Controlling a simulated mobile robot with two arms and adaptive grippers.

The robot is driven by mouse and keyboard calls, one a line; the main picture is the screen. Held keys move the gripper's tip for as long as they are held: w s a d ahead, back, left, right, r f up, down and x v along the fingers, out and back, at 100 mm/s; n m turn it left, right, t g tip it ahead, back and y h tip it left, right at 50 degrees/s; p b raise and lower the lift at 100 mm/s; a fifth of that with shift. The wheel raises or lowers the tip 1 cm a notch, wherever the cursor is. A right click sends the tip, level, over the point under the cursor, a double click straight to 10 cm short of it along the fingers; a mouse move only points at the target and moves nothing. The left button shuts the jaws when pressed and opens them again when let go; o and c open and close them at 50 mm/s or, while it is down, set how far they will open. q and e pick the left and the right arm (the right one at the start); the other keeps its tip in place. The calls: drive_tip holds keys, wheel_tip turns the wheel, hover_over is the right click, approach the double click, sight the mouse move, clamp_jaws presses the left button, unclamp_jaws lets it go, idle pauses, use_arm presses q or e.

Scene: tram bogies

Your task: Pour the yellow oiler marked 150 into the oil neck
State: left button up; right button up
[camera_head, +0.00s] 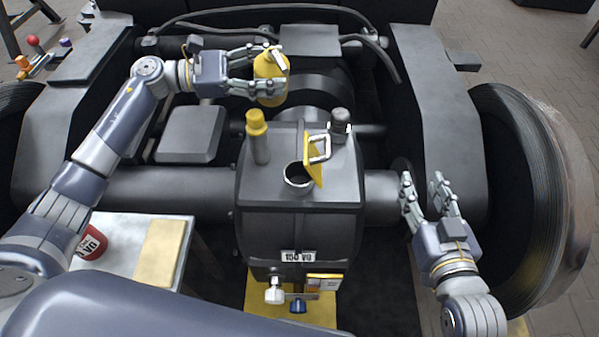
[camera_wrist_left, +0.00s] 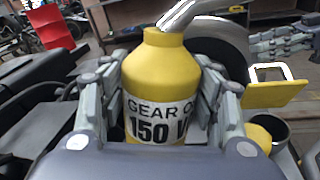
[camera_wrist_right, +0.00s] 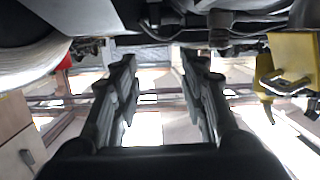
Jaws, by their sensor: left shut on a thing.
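My left gripper (camera_head: 255,72) is shut on the yellow oiler (camera_head: 271,66), behind and above the dark gear housing (camera_head: 300,222). In the left wrist view the oiler (camera_wrist_left: 160,72) reads "GEAR O" and "150 V", partly covered by the fingers; it looks about upright, its metal spout (camera_wrist_left: 184,14) leaning right. The round open oil neck (camera_head: 298,182) is on top of the housing, nearer the viewer than the oiler and apart from it. Its yellow lid (camera_head: 314,168) stands raised. My right gripper (camera_head: 424,184) is open and empty, right of the housing.
A yellow-capped post (camera_head: 257,124) and a dark-capped post (camera_head: 339,126) rise from the housing near the neck. The housing label reads "150 VG" (camera_head: 298,256). A red container (camera_head: 91,243) is on the table (camera_head: 120,263) at left. Wheels stand at both sides.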

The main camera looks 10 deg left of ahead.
sight(268, 50)
use_arm(q)
drive_tip(key=shift+w+a+f+n+h, duration=0.15)
drive_tip(key=shift+w+n+h, duration=0.15)
drive_tip(key=shift+n, duration=1.1)
drive_tip(key=shift+r, duration=0.2)
wheel_tip(268, 50, up, 2)
drive_tip(key=shift+r+p, duration=0.2)
drive_tip(key=shift+p, duration=0.35)
wheel_tip(268, 50, up, 3)
drive_tip(key=shift+f+p, duration=0.15)
drive_tip(key=shift+p, duration=0.5)
drive_tip(key=shift+r, duration=0.2)
use_arm(e)
drive_tip(key=s+d+f+g+h, duration=0.2)
drive_tip(key=s+f+g, duration=0.4)
drive_tip(key=f, duration=0.3)
drive_tip(key=shift+s+d+f, duration=0.25)
drive_tip(key=shift+s+d, duration=0.15)
drive_tip(key=shift+d, duration=0.15)
use_arm(q)
drive_tip(key=shift+a, duration=0.15)
use_arm(e)
drive_tip(key=shift+a, duration=0.1)
